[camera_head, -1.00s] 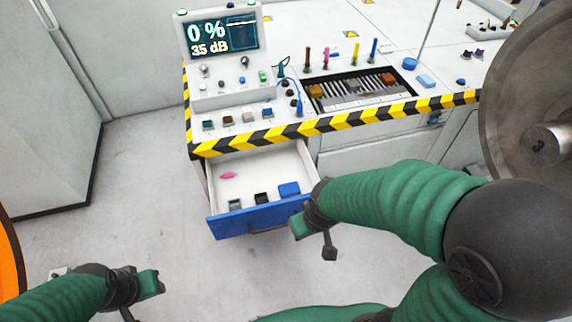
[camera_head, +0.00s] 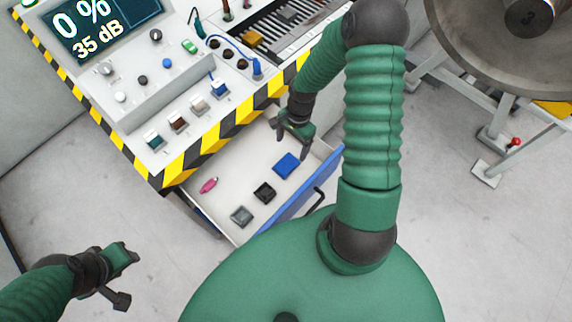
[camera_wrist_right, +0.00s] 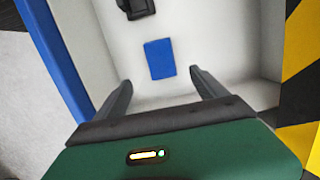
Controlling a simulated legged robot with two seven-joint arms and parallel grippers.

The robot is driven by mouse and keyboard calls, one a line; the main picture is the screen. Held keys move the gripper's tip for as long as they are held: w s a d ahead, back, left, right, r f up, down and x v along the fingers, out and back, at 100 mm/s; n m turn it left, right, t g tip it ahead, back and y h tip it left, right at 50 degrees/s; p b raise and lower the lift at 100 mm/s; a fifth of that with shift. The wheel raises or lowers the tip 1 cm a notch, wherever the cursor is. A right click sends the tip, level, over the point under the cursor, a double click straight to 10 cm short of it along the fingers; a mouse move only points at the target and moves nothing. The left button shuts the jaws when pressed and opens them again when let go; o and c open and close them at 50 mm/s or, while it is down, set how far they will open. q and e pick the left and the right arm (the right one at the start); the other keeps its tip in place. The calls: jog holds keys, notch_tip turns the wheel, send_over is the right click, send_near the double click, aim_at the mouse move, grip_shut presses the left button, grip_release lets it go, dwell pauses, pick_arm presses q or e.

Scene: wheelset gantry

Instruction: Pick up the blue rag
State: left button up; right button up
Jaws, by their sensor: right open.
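The blue rag (camera_head: 286,165) is a small flat blue rectangle on the floor of the open drawer (camera_head: 222,182), near the drawer's right end in the head view. In the right wrist view the rag (camera_wrist_right: 160,59) lies ahead of and between the two fingers. My right gripper (camera_head: 293,138) is open and empty, just above the rag on its far side. The right wrist view shows its fingers (camera_wrist_right: 160,92) spread wider than the rag and not touching it. My left gripper (camera_head: 124,277) is empty at the lower left, away from the drawer, with its fingers apart.
The drawer also holds a pink item (camera_head: 208,185), a black block (camera_head: 264,193) and a grey block (camera_head: 241,216). A console edge with yellow-black stripes (camera_head: 222,128) overhangs the drawer's back. The drawer's blue front (camera_head: 325,180) stands on the right. A large wheel (camera_head: 500,45) is at upper right.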

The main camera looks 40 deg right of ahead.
aim_at(286, 163)
jog(key=f, duration=0.3)
jog(key=a+f+b, duration=0.1)
jog(key=f, duration=0.3)
jog(key=a+f+b, duration=0.1)
jog(key=f, duration=0.2)
jog(key=shift+w+f, duration=0.15)
jog(key=shift+w, duration=0.05)
jog(key=shift+c, duration=1.3)
jog(key=c, duration=1.2)
jog(key=shift+o, duration=0.2)
notch_tip(286, 163, up, 10)
jog(key=p, duration=0.2)
